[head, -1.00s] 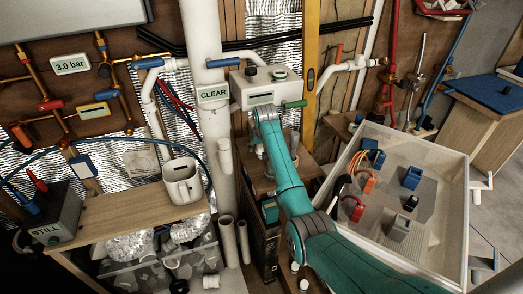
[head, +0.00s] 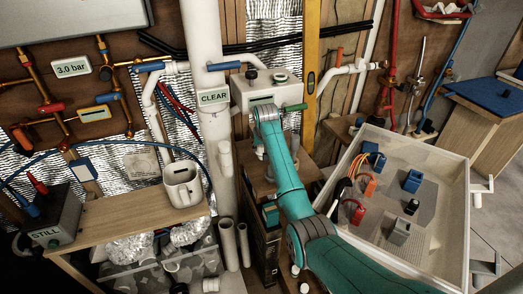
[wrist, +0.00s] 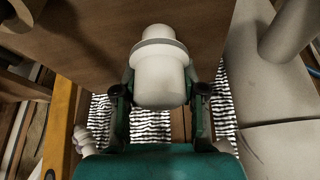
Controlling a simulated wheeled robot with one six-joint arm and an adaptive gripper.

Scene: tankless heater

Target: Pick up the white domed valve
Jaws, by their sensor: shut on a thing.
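The white domed valve (wrist: 160,62) is in the upper middle of the wrist view, with a rounded top, a collar and a wider body. My gripper (wrist: 162,92) is shut on it, one dark finger on each side of the body.
A large white tray (head: 462,215) with several coloured plugs stands to the right of my arm. A white box (head: 290,90) and a thick white pipe (head: 203,40) are behind it. A wooden bench (head: 125,217) with a white jug (head: 182,185) stands left.

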